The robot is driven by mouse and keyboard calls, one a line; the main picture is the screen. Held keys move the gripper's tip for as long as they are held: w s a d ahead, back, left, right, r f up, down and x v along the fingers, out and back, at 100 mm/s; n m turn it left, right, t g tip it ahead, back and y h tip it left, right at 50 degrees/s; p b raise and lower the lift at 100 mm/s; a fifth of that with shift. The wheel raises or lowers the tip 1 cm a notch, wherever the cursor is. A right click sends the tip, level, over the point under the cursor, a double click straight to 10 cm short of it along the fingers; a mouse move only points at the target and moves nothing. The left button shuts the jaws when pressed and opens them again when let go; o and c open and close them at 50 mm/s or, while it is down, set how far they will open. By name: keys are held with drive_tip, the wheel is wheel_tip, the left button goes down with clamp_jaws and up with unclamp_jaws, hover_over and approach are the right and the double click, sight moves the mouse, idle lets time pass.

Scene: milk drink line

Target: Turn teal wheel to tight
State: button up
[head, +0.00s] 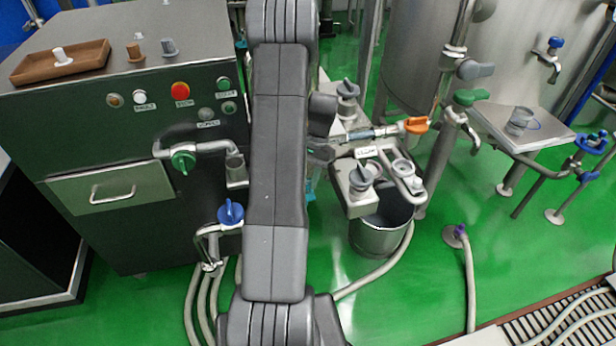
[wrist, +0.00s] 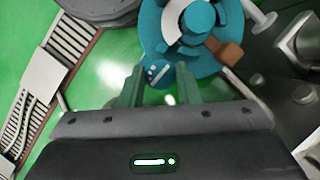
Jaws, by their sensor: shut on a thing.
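The teal wheel (wrist: 152,40) fills the top middle of the wrist view, with a round hub in its centre and a brown tab on its right side. My gripper (wrist: 159,80) has its two fingers on either side of the wheel's near rim, shut on it. White marks show on the rim between the fingers. I cannot read whether they mark tight. In the head view my arm hides most of the wheel and the gripper.
In the head view, a grey control cabinet (head: 75,110) with buttons and a green-handled tap (head: 183,160) stands left of my arm. An orange-handled valve (head: 416,125), a steel bucket (head: 380,235) and a large tank (head: 415,50) are to the right. Hoses cross the green floor.

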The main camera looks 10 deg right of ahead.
drive_tip(key=o, duration=1)
drive_tip(key=v, duration=1.4)
drive_tip(key=shift+s, duration=0.1)
drive_tip(key=shift+a+f, duration=0.1)
drive_tip(key=x, duration=1.3)
drive_tip(key=shift+f, duration=0.3)
drive_tip(key=shift+a, duration=0.1)
